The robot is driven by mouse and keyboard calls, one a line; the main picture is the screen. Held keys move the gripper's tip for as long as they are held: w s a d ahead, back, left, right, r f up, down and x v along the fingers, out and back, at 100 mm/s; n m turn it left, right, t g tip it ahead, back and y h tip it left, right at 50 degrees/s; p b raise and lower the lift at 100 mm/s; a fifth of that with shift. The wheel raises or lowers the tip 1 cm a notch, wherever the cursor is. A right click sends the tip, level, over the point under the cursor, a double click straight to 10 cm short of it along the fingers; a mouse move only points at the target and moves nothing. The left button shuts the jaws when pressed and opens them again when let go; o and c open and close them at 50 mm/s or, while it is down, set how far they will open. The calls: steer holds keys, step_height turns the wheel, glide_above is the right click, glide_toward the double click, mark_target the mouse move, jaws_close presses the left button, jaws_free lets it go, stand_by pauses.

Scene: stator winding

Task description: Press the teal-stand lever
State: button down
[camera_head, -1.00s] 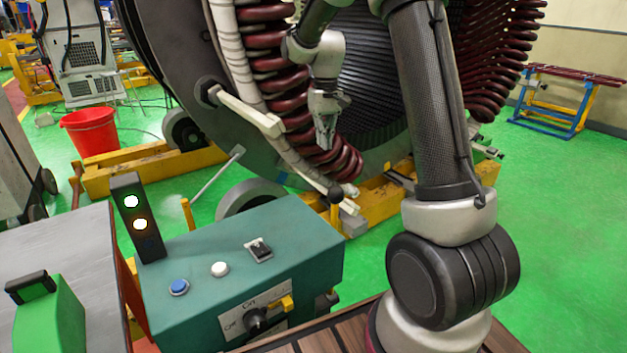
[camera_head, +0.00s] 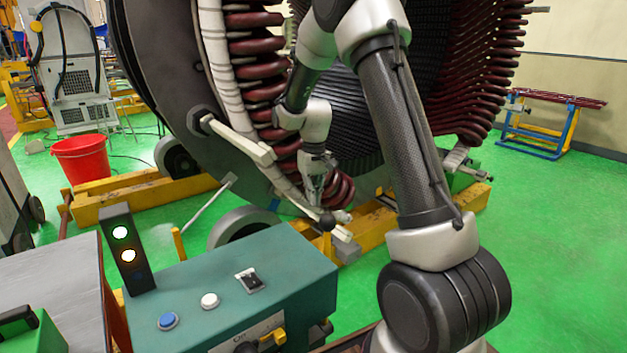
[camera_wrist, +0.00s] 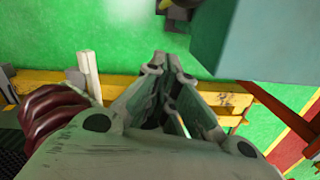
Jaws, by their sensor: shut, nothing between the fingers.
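The teal stand (camera_head: 210,312) is in the lower middle of the head view. Its top bears a small black switch lever (camera_head: 251,281), a white button and a blue button. A yellow-and-black handle (camera_head: 272,340) shows on its front face, partly cut off by the picture edge. My gripper (camera_head: 313,202) points down beyond the stand, beside the dark red coils, apart from the stand. In the wrist view my gripper (camera_wrist: 166,66) is shut and empty.
The big stator ring with coils (camera_head: 260,75) rises behind, on a yellow frame (camera_head: 125,196). A signal light post (camera_head: 127,250) stands at the stand's left corner.

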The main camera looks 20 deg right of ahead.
steer(key=shift+s+f, duration=0.25)
steer(key=shift+s, duration=0.75)
steer(key=shift+s+f, duration=0.25)
steer(key=shift+s, duration=0.75)
